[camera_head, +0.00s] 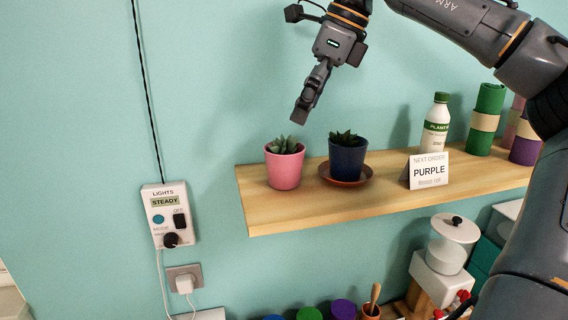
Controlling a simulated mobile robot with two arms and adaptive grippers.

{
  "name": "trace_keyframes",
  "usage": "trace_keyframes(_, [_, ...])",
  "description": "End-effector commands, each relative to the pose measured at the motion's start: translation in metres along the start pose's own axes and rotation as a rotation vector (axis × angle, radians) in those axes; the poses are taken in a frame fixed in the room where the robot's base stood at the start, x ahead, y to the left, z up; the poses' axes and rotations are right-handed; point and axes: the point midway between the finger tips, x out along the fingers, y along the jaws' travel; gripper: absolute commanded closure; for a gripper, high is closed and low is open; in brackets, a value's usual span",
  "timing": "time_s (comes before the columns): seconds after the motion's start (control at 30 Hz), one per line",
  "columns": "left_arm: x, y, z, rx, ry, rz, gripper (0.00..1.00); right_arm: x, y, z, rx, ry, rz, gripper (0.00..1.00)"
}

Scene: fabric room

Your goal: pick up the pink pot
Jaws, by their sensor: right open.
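The pink pot (284,169) stands upright near the left end of the wooden shelf (262,212), with a small green succulent (285,145) in it. My right gripper (300,117) comes down from the top of the view and is above the pink pot, slightly to its right. It is apart from the pot and holds nothing that I can see. Its fingers are seen side-on, so the gap between them hardly shows. My left gripper is not in view.
A dark blue pot (347,158) on a brown saucer (364,179) stands close to the pink pot's right. Further right are a "PURPLE" card (429,171), a white bottle (436,125) and fabric rolls (484,120). A light control box (169,216) hangs on the wall, left of the shelf.

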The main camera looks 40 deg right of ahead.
Motion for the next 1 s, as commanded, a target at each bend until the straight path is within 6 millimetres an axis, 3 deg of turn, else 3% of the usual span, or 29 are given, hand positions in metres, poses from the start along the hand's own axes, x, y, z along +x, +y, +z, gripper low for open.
trace_keyframes(0.2, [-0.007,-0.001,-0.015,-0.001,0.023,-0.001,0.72,0.032,0.001,0.000,0.000,0.001,0.001,0.04])
trace_keyframes(0.4, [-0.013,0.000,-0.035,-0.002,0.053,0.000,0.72,0.043,0.002,0.001,-0.001,0.001,0.002,0.04])
trace_keyframes(0.73, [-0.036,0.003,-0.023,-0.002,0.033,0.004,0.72,0.084,0.009,0.000,0.001,0.001,0.002,0.04])
trace_keyframes(1.0, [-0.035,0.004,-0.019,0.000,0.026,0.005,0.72,0.090,0.008,0.000,0.001,-0.001,-0.001,0.04])
